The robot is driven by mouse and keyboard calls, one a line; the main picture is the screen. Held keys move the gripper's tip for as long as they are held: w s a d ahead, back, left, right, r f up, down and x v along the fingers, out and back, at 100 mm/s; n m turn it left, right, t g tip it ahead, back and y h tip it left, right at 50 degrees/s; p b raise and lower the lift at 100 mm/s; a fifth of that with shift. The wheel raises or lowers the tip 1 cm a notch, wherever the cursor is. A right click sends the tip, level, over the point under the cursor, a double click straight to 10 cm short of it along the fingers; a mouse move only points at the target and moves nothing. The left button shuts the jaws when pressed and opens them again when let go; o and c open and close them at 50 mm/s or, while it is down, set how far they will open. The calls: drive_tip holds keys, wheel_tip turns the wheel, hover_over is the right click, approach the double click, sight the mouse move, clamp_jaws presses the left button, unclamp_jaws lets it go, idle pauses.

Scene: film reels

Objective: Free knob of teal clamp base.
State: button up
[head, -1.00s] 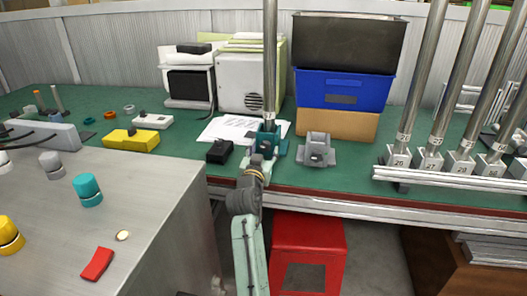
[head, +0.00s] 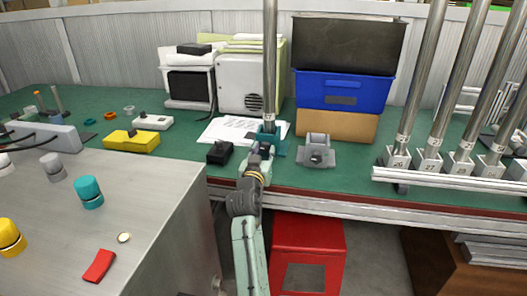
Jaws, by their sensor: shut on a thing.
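The teal clamp base (head: 279,142) stands on the green bench near its front edge, with a tall upright metal post (head: 270,60) rising from it. My gripper (head: 264,151) is at the front of the clamp base, reaching up from below. It is shut on the knob at the base's front. The knob itself is hidden by my gripper and too small to make out.
A grey clamp base (head: 317,152) stands close to the right, and a small black block (head: 220,152) to the left. Paper (head: 232,130) lies behind. A blue bin (head: 343,90) is stacked behind right. A metal cabinet (head: 130,220) fills the left foreground.

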drive_tip(key=shift+n, duration=0.8)
drive_tip(key=o, duration=1.1)
drive_tip(key=shift+o, duration=0.2)
drive_tip(key=shift+s, duration=0.1)
drive_tip(key=s+a, duration=0.2)
drive_tip(key=s, duration=0.9)
drive_tip(key=shift+s+a, duration=0.2)
drive_tip(key=shift+s, duration=0.15)
